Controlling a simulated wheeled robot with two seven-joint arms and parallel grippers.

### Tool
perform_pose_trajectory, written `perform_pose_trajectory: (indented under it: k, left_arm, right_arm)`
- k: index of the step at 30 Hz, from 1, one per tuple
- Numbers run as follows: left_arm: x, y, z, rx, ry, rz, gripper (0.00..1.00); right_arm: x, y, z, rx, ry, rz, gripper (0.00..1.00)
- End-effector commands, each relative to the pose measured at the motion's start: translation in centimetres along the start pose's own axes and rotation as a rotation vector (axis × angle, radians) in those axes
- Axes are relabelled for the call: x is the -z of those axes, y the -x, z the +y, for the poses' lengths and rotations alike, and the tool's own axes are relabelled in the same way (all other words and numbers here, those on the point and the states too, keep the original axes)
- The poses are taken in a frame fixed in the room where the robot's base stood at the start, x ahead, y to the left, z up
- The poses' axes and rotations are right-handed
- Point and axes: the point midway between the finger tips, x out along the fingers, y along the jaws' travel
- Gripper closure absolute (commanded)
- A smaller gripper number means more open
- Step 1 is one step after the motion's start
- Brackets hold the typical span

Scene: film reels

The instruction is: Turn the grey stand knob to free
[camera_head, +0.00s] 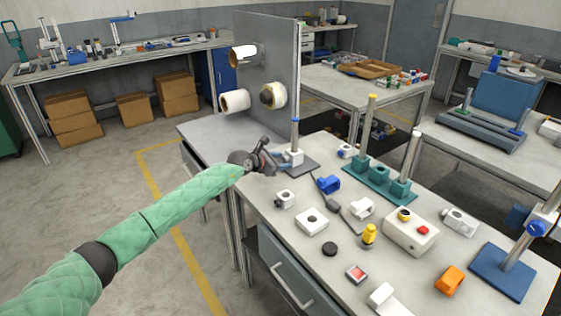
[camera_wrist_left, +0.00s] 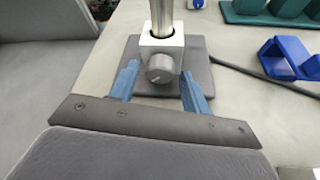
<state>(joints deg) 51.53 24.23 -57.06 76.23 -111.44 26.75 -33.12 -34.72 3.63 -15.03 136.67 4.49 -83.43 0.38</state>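The grey stand has a flat dark grey base (camera_head: 306,167), a pale clamp block (camera_head: 292,157) and an upright metal post (camera_head: 296,95). In the left wrist view its round grey knob (camera_wrist_left: 160,68) sits on the front of the silver block (camera_wrist_left: 161,44), in front of the post (camera_wrist_left: 162,15). My left gripper (camera_wrist_left: 159,74) is open, with one blue finger on each side of the knob. Gaps show between fingers and knob, so it is not gripped. In the head view the left gripper (camera_head: 277,158) is beside the stand and hides the knob. My right gripper is not in view.
A tall grey panel (camera_head: 270,60) with film rolls stands behind the stand. A blue bracket (camera_head: 327,184) and a teal base with posts (camera_head: 378,182) are to its right. White blocks (camera_head: 311,221) and other small parts cover the nearer table.

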Motion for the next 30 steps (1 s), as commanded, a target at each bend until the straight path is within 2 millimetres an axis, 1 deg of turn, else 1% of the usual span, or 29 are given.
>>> perform_pose_trajectory:
  k: [1, 5, 6, 12, 17, 23, 27, 30]
  left_arm:
    - [0.0, 0.0, 0.0, 0.0, 0.0, 0.0, 0.64]
    - [0.0, 0.0, 0.0, 0.0, 0.0, 0.0, 0.89]
    - [0.0, 0.0, 0.0, 0.0, 0.0, 0.0, 0.93]
    - [0.0, 0.0, 0.0, 0.005, 0.012, 0.0, 0.93]
    - [0.1, 0.0, 0.0, 0.024, 0.057, 0.0, 0.92]
    - [0.2, -0.1, 0.1, 0.072, 0.176, -0.001, 0.92]
    - [0.2, -0.1, 0.2, 0.118, 0.287, -0.001, 0.92]
    - [0.2, -0.1, 0.3, 0.154, 0.371, -0.001, 0.92]
  right_arm:
    - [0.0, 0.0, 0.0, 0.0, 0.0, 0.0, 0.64]
    - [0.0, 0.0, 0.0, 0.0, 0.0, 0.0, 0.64]
    - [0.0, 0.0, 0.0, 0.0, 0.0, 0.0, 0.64]
    - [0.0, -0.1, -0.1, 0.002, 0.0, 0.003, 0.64]
    - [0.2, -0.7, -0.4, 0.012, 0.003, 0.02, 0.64]
    - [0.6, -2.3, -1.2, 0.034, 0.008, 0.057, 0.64]
    - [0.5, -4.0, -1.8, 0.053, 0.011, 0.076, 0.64]
    - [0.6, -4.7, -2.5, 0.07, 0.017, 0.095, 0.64]
